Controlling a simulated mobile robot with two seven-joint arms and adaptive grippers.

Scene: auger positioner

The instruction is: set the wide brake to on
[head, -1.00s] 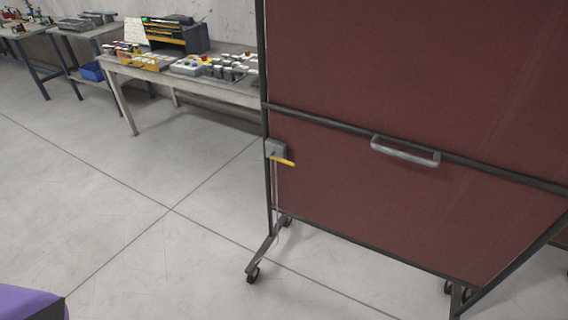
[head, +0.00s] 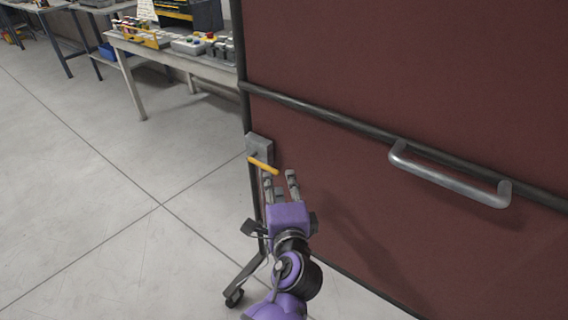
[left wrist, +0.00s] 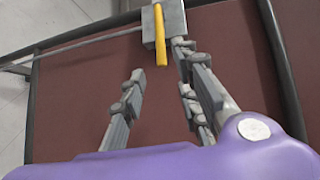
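The brake is a yellow lever (head: 263,165) on a small grey box (head: 259,147), fixed at the left edge of a wheeled dark red panel (head: 400,70). In the head view my left gripper (head: 279,174) is just below and right of the lever, fingers pointing up at it. In the left wrist view the lever (left wrist: 160,35) hangs from the grey box (left wrist: 172,20) ahead of the fingers. My left gripper (left wrist: 158,62) is open and empty, its fingers spread apart. I see no contact with the lever. My right gripper is not in view.
A grey handle (head: 450,176) is on the panel to the right. A dark rail (head: 320,110) crosses the panel. A caster (head: 234,297) stands below the brake. A workbench (head: 180,58) with control boxes is behind left. The floor at left is clear.

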